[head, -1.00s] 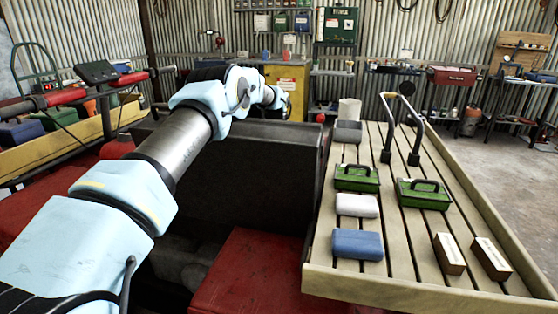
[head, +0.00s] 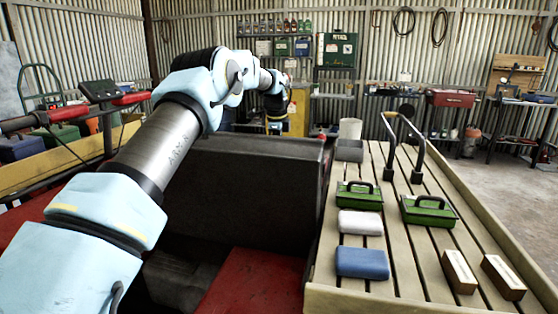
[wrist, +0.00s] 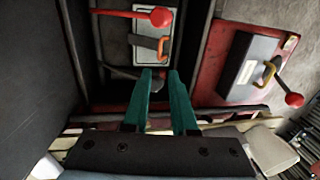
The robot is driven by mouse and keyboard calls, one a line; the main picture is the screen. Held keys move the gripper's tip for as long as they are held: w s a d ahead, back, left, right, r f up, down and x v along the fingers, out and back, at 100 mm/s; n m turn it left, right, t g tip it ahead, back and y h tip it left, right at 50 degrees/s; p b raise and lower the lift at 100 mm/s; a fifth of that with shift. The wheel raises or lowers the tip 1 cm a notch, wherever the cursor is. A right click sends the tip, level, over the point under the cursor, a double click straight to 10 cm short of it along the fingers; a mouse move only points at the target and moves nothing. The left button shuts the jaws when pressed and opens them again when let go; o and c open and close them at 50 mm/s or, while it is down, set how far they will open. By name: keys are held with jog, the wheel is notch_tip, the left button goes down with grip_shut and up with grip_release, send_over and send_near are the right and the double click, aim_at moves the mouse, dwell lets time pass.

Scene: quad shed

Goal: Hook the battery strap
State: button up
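In the wrist view my gripper (wrist: 161,72) shows two teal fingers with a narrow gap between their tips and nothing in it. Beyond the tips is a pale grey box (wrist: 146,36) with an orange loop (wrist: 161,47) and a red-knobbed lever (wrist: 159,16). The fingers are apart from both loops. I cannot tell which part is the battery strap. In the head view my fingertips are hard to make out.
A dark seat-like block (head: 250,170) stands below my arm. To its right, a slatted wooden rack (head: 405,270) carries green cases (head: 428,211), a blue pack (head: 361,263) and small wooden blocks (head: 459,271). A dark wall fills the wrist view's left side.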

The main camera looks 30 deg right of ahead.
jog(key=shift+c, duration=1.4)
jog(key=shift+f+n, duration=0.1)
jog(key=shift+n, duration=0.5)
grip_shut()
jog(key=s+a+f+n+t+h, duration=0.2)
jog(key=s+a+n+t+h, duration=0.1)
jog(key=n, duration=1.4)
jog(key=p+x, duration=0.2)
jog(key=x, duration=0.8)
jog(key=shift+s+f+p, duration=0.1)
jog(key=shift+f+p, duration=0.05)
jog(key=shift+p, duration=0.25)
